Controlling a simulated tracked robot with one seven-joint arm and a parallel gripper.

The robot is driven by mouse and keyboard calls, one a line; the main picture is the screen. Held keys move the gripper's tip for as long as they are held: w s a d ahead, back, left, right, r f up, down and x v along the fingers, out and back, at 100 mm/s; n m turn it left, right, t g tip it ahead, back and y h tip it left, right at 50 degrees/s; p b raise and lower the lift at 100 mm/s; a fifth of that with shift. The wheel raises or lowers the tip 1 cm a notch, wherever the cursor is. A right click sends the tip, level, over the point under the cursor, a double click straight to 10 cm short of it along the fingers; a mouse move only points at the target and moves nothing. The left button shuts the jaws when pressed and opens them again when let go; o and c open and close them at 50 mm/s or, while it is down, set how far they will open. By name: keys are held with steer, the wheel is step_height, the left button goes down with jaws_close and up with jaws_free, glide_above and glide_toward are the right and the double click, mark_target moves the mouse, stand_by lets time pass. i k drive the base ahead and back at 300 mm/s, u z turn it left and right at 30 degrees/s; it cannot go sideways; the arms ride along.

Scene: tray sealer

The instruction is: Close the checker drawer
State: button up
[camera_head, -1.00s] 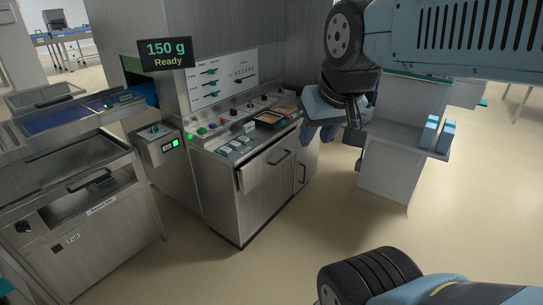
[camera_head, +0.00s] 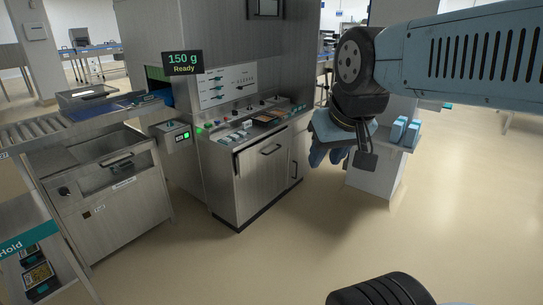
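The checker unit is the steel cabinet (camera_head: 125,210) at the left, under the conveyor. A drawer front with a dark bar handle (camera_head: 117,161) is set in its upper part, above a small label. The open space behind the handle shows from above, so the drawer appears pulled out; how far I cannot tell. My gripper (camera_head: 328,150) hangs at the end of my arm, right of the centre, in front of the sealer cabinet's right side and well apart from the drawer. Its fingers point down and overlap; whether they are open is unclear. I see nothing held in it.
The sealer cabinet (camera_head: 235,190), with a control panel and a door handle, stands between the drawer and my gripper. A "Hold" rack (camera_head: 25,243) with dark packs is at the lower left. A pale stand (camera_head: 375,175) bears blue blocks. The floor in front is clear.

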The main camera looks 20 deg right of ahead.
mark_target(249, 158)
steer(key=z, duration=0.3)
steer(key=i, duration=0.45)
steer(key=z, duration=0.6)
steer(key=i, duration=1.55)
steer(key=u, duration=0.8)
steer(key=k, duration=0.8)
steer(key=u, duration=0.25)
steer(key=i, duration=0.8)
steer(key=z, duration=0.15)
